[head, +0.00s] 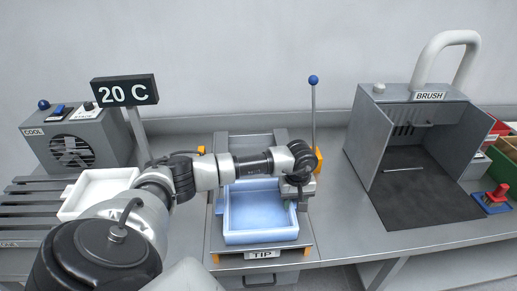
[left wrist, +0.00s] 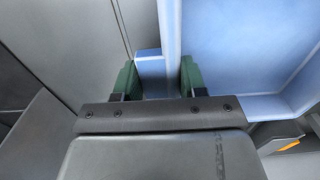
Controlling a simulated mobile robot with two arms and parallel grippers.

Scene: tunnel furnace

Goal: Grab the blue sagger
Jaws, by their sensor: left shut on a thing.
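The blue sagger (head: 262,236) is a light-blue open tray on the grey TIP station in the middle of the bench. Its inside looks empty. My left gripper (head: 298,190) is over the sagger's right wall, its arm crossing the tray's back side. In the left wrist view, the green fingertips of my left gripper (left wrist: 158,80) stand on both sides of the sagger's wall (left wrist: 170,40) and are shut on it. The sagger appears level and seated on the station. My right gripper is in neither view.
A white tray (head: 95,190) sits on slats at left, near the COOL fan box (head: 80,137). A 20 C sign (head: 125,92) stands behind it. A blue-knobbed lever (head: 313,110) rises behind the station. The BRUSH booth (head: 415,160) and coloured bins (head: 500,150) are at right.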

